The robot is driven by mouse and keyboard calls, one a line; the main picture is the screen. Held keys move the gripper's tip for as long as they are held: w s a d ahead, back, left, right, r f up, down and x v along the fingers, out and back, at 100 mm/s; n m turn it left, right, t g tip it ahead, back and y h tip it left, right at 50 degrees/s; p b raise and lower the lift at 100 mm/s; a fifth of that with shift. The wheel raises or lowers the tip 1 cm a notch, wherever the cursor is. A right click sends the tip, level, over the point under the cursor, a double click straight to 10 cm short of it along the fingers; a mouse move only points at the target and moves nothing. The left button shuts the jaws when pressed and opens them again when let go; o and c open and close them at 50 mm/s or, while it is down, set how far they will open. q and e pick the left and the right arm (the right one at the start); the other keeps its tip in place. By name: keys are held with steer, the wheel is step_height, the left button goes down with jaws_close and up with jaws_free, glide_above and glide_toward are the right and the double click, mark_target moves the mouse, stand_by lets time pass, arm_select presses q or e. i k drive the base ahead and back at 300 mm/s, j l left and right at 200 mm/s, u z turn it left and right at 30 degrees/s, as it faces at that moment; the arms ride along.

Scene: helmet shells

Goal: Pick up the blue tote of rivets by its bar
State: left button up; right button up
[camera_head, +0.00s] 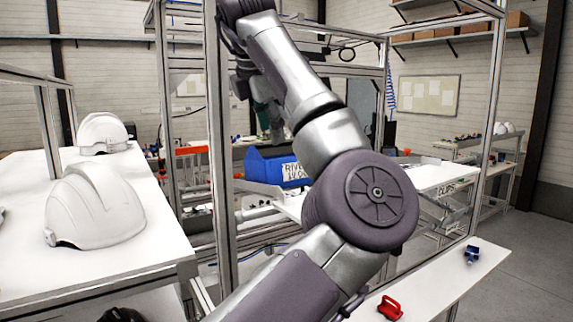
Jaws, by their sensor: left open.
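The blue tote (262,166) stands inside the metal frame, beyond my arm. Its white label reads partly "RIVE"; my arm covers its right side. I cannot make out its bar clearly. My arm rises from the bottom middle, bends at a large round joint, and reaches up and left. My left gripper (272,130) hangs down just above the tote, small and partly hidden behind the forearm. It is open, and I cannot tell whether it touches the bar. My right gripper is not in view.
Upright metal posts (217,150) of the frame stand close to the left of my arm. Two white helmet shells (98,212) sit on the white table (120,262) at left. A red clamp-like item (390,308) and a small blue item (472,254) lie on the lower right surface.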

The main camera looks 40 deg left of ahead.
mark_target(285, 171)
steer(key=i+j, duration=0.5)
steer(key=j, duration=0.15)
steer(key=i+j, duration=0.45)
steer(key=j, duration=0.2)
